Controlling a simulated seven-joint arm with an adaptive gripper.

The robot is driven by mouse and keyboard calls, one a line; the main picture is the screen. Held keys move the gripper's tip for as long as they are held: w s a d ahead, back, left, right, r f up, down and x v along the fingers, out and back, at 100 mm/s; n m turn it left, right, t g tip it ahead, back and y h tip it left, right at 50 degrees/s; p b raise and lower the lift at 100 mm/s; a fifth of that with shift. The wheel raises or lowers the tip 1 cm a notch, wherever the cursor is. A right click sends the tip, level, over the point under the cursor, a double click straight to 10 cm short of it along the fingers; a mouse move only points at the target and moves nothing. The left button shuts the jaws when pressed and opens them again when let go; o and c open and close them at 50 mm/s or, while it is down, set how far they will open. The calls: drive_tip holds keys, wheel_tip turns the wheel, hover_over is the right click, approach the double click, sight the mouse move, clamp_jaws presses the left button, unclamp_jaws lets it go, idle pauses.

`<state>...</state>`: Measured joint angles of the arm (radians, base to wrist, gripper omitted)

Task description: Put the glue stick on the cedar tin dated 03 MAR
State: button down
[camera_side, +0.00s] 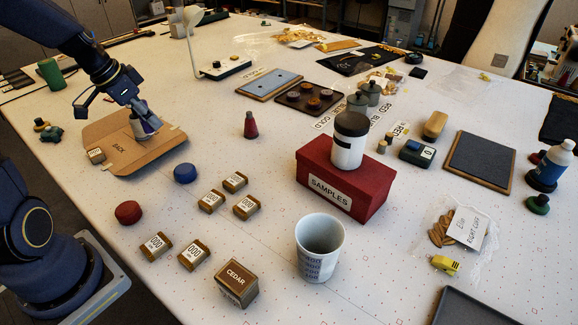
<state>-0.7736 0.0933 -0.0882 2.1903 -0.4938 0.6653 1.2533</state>
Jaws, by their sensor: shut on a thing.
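My gripper (138,112) is at the upper left, over an open brown cardboard folder (115,150) marked BACK. It is shut on a small white and purple thing, which looks like the glue stick (146,127). The fingers partly hide it, and I cannot tell whether it touches the cardboard. A brown tin labelled CEDAR (237,284) stands at the front, well to the right of and nearer than my gripper. Its top is bare. A date on it is too small to read.
Several small brown tins (193,254) with white labels stand left of and behind the cedar tin. A white cup (320,246) stands close to its right. A red SAMPLES box (345,180) bears a white jar (348,142). Red (128,212) and blue (185,173) round pieces lie nearer the folder.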

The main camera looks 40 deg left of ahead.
drive_tip(key=s+d+r+m+g+h, duration=0.1)
drive_tip(key=s+d+r+m+g, duration=0.3)
drive_tip(key=s+d+m, duration=0.95)
drive_tip(key=s+d+r+m+g+h, duration=0.1)
drive_tip(key=s+d+r+m+g, duration=0.25)
drive_tip(key=s+d+m, duration=1.05)
drive_tip(key=n, duration=0.3)
hover_over(236, 293)
drive_tip(key=a, duration=0.2)
wheel_tip(236, 293, down, 8)
drive_tip(key=shift+w+d+f, duration=0.25)
drive_tip(key=shift+w+f, duration=0.05)
drive_tip(key=shift+f, duration=0.25)
drive_tip(key=shift+w+d+f, duration=0.25)
drive_tip(key=shift+w+f, duration=0.05)
drive_tip(key=shift+f, duration=0.25)
drive_tip(key=shift+a+f, duration=0.1)
drive_tip(key=shift+f, duration=1.35)
